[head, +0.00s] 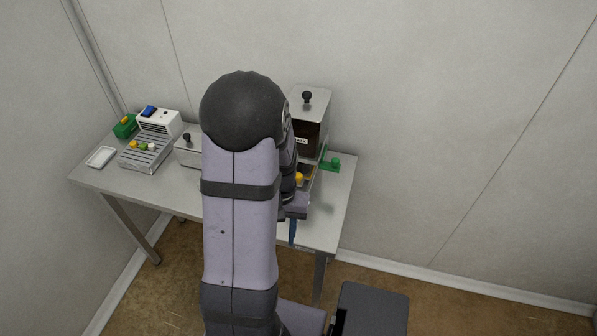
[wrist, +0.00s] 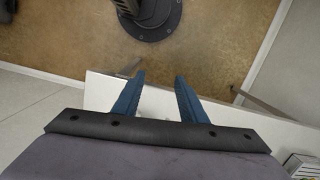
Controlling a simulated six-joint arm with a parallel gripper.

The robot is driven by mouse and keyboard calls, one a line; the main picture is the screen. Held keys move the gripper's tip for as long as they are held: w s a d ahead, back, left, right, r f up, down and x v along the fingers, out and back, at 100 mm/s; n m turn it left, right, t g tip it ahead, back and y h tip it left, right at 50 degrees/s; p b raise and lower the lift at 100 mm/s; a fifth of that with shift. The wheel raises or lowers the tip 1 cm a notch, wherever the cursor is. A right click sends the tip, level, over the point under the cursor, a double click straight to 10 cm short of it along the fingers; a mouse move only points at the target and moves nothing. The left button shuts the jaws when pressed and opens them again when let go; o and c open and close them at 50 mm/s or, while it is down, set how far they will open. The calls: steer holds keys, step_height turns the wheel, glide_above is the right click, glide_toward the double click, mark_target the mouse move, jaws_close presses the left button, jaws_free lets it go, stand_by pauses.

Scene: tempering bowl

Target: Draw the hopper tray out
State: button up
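My gripper (wrist: 159,80) has two blue fingers held apart with nothing gripped between them in the wrist view. They point past the white table edge toward the floor. In the head view a blue finger (head: 292,231) shows near the table's front edge, below my arm. A steel-topped box (head: 316,107) with a black knob and a dark, labelled front stands at the back right of the table. I cannot tell which part is the hopper tray; my arm hides much of the area in front of this box. An orange-yellow piece (head: 299,177) shows just in front of it.
A green piece with a knob (head: 334,163) lies right of the box. At the left are a grey ribbed rack (head: 146,157) with small coloured pieces, a white unit (head: 160,121), a green block (head: 124,127) and a white dish (head: 101,157). The table's front right corner is bare.

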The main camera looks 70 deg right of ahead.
mark_target(299, 176)
steer(key=shift+h, duration=0.8)
steer(key=d, duration=0.7)
steer(key=shift+s+d+f, duration=0.15)
steer(key=shift+s+d, duration=0.15)
steer(key=shift+s, duration=0.1)
steer(key=w+d+r+n+t+h, duration=0.1)
steer(key=d+r+h, duration=0.3)
steer(key=d, duration=0.8)
steer(key=shift+w+d+r, duration=0.35)
steer(key=shift+r, duration=0.1)
steer(key=shift+p+x, duration=0.95)
steer(key=shift+x, duration=2.7)
jaws_close()
